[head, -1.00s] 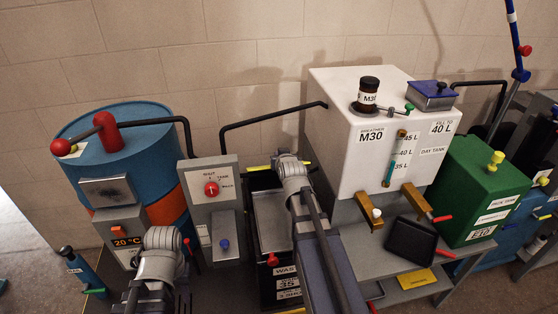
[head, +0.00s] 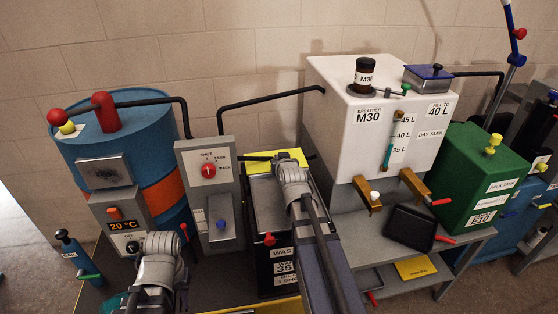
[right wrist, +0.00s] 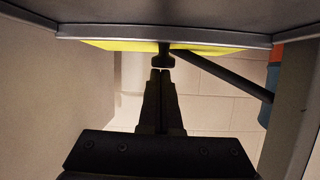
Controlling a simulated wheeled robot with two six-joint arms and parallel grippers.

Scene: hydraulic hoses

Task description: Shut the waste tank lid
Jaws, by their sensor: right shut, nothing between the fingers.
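The waste tank (head: 284,268) is a black box with white labels, in the middle of the head view. A grey metal surface (head: 268,212) shows on its top, partly behind my right arm. A yellow panel (head: 262,167), which looks like its lid, stands at the tank's back edge; its exact angle is hard to judge. The right wrist view shows the yellow panel (right wrist: 110,45) beyond my right gripper (right wrist: 161,72). That gripper is shut and empty, its tips close to a dark knob-like part (right wrist: 165,57). My left gripper (head: 133,300) is low at left; its fingers are unclear.
A blue drum (head: 125,150) and a grey switch box (head: 208,165) stand left of the waste tank. The white day tank (head: 345,140) stands right, with brass taps and a black tray (head: 410,228). A black hose (head: 270,98) arches behind the waste tank.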

